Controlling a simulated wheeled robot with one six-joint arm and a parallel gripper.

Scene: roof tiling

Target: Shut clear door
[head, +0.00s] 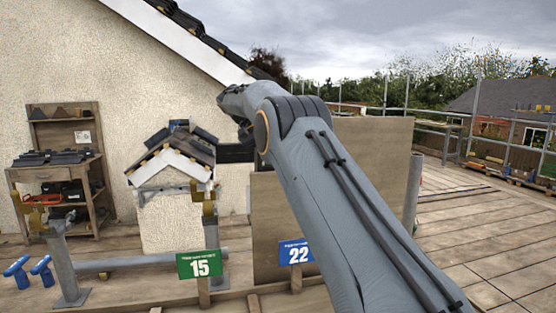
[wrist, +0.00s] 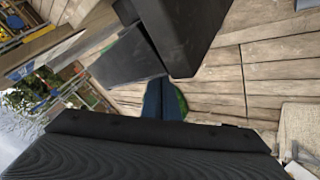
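I cannot make out a clear door in either view. In the head view my arm reaches up and left from the lower right, and its end with my gripper (head: 238,108) is in front of the cream wall, right of the small model roof. The fingers are too small and too hidden there to judge. A black-framed dark panel (head: 235,152) shows partly behind the arm; I cannot tell what it is. In the wrist view, dark slabs fill the top middle and a dark ribbed body fills the bottom; whether these are gripper parts is unclear.
A wooden shelf (head: 95,178) with dark tiles stands at the left. The small tiled model roof (head: 175,155) is beside it. A plywood board (head: 380,165) stands behind my arm. Number signs 15 (head: 200,264) and 22 (head: 296,252) stand in front. Open decking (head: 490,220) lies right.

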